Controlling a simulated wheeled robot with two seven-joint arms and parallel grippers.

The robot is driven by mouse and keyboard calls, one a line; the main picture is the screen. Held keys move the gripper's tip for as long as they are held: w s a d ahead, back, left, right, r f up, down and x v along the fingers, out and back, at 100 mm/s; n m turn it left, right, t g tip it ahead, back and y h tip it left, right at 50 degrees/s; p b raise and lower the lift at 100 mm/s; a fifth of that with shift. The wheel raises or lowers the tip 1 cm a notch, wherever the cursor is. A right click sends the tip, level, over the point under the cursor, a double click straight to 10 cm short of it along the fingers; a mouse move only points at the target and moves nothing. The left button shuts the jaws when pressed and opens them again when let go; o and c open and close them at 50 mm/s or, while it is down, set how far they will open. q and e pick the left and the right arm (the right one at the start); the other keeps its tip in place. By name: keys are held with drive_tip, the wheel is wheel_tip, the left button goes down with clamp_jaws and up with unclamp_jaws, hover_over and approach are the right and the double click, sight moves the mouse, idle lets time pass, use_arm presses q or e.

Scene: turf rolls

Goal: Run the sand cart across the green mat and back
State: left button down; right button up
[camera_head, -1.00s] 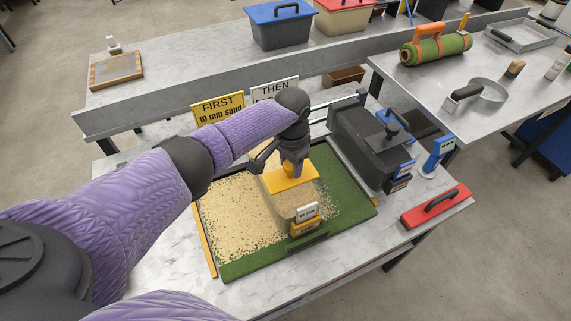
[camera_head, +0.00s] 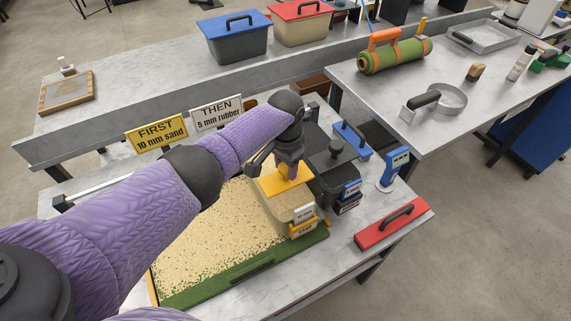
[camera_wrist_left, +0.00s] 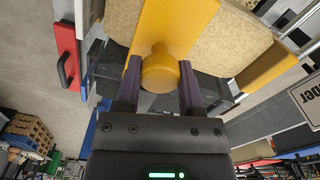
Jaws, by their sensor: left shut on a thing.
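My left gripper (camera_head: 289,172) is shut on the cart's yellow knob (camera_wrist_left: 159,70), which shows between the fingers in the left wrist view. Sand covers most of the mat left of the cart, with green showing along the front edge. My arm hides part of the mat. My right gripper is not in view.
A black cart (camera_head: 333,170) stands right beside the sand cart. Signs reading FIRST 10 mm sand (camera_head: 157,134) and THEN 5 mm rubber (camera_head: 216,113) stand behind.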

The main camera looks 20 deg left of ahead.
use_arm(q)
drive_tip(key=shift+w+d+r, duration=0.1)
drive_tip(key=shift+w, duration=0.05)
idle(0.3)
drive_tip(key=c, duration=0.7)
unclamp_jaws()
drive_tip(key=o, duration=0.5)
drive_tip(key=shift+w+d, duration=0.2)
drive_tip(key=shift+s+a, duration=0.1)
wheel_tip(320, 180, up, 10)
drive_tip(key=p, duration=0.3)
drive_tip(key=shift+f, duration=0.2)
drive_tip(key=shift+r, duration=0.15)
